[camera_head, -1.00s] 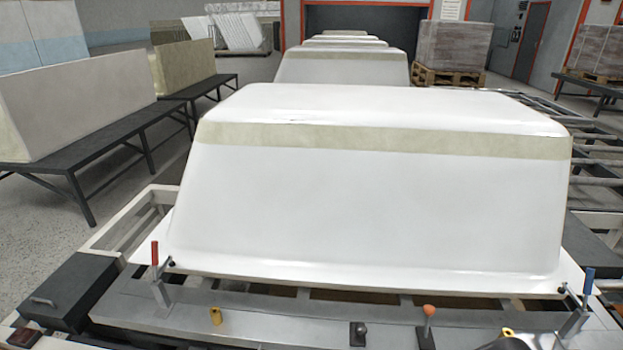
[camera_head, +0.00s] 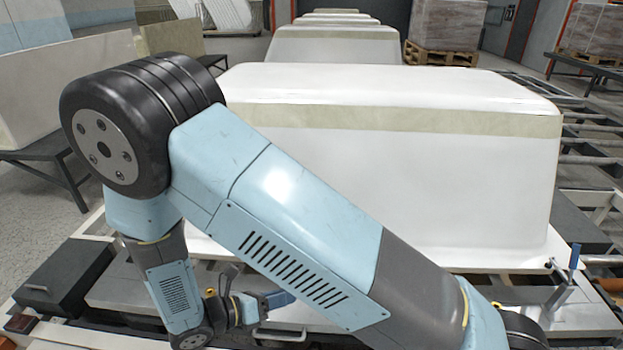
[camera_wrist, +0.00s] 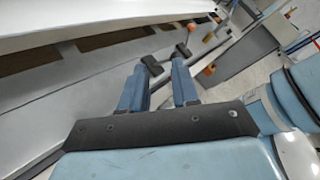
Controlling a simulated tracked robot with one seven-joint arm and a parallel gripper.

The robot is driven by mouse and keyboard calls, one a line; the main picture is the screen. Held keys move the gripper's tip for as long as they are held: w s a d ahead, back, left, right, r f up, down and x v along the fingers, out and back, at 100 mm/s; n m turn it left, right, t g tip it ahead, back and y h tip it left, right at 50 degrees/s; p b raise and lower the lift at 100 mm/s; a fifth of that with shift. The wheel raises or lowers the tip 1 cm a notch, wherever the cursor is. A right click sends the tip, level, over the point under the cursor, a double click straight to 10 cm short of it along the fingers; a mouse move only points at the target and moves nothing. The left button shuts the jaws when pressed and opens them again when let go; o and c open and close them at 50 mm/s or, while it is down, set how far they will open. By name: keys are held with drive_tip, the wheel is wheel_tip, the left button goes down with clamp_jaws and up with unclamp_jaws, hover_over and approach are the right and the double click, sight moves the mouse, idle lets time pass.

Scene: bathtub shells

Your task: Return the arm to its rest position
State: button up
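My arm fills the left and lower middle of the head view, bent at a large dark elbow joint. My gripper (camera_head: 256,288) is low in front of the white bathtub shell (camera_head: 400,185), near the grey front frame (camera_head: 120,298). My arm hides the shell's lower left part and much of the frame front.
A blue-handled clamp (camera_head: 573,262) stands at the shell's front right corner. A dark box (camera_head: 62,280) is at the frame's left. More shells (camera_head: 335,45) line up behind. A roller conveyor (camera_head: 590,135) runs at right. Grey floor (camera_head: 35,205) is clear at left.

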drive_tip(key=w+d+r+m+g+y, duration=0.3)
drive_tip(key=d+r+m+g, duration=0.1)
drive_tip(key=d+r+m, duration=0.6)
drive_tip(key=w+d+r+m+g+y, duration=0.35)
drive_tip(key=d+r+m, duration=0.35)
drive_tip(key=r, duration=0.5)
drive_tip(key=s+d+r+m+t+y, duration=0.2)
drive_tip(key=s+d+r+m+y, duration=0.1)
drive_tip(key=d+r+m, duration=0.4)
drive_tip(key=s+d+r+m+t+y, duration=0.3)
drive_tip(key=s+d+r+m, duration=0.3)
drive_tip(key=r+m, duration=0.2)
drive_tip(key=shift+s+d+r, duration=0.3)
drive_tip(key=shift+d+r, duration=0.05)
drive_tip(key=shift+d, duration=0.05)
drive_tip(key=shift+t, duration=0.25)
